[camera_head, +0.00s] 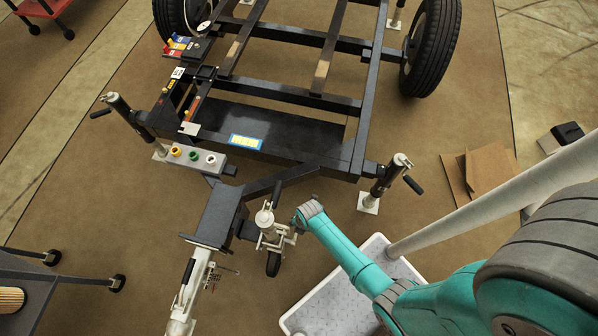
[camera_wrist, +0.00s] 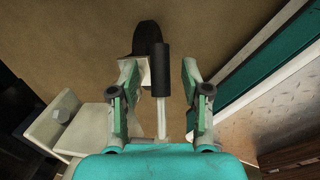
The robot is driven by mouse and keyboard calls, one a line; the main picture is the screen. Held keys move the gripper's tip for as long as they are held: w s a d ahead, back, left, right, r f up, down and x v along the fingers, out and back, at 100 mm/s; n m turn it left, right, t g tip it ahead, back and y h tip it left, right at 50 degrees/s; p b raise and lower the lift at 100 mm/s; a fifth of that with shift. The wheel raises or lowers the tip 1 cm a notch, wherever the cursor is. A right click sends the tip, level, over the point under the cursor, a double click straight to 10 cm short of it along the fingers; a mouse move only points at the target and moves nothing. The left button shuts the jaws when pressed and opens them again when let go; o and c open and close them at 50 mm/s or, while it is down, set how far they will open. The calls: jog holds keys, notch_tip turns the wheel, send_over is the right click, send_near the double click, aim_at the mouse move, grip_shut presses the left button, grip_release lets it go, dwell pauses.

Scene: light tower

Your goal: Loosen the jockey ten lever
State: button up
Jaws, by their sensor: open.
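In the wrist view the lever (camera_wrist: 161,66) has a black cylindrical grip on a thin pale rod. It lies between the two fingers of my gripper (camera_wrist: 160,78), which are open with a gap on each side of it. The black jockey wheel (camera_wrist: 146,36) shows just beyond the lever. In the head view the pale jockey assembly (camera_head: 267,225) stands beside the drawbar, with its wheel (camera_head: 273,264) below on the floor. My teal arm reaches to its right side. My fingers are too hidden there to make out, and so is the lever.
The black trailer frame (camera_head: 290,92) fills the upper head view. A corner jack (camera_head: 385,180) stands right of the jockey, and the pale coupling (camera_head: 193,285) lies to its left. In the wrist view, a pale block (camera_wrist: 55,125) sits close left of my gripper.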

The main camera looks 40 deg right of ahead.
jog(key=shift+w+a+f, duration=0.1)
jog(key=shift+f, duration=0.65)
grip_shut()
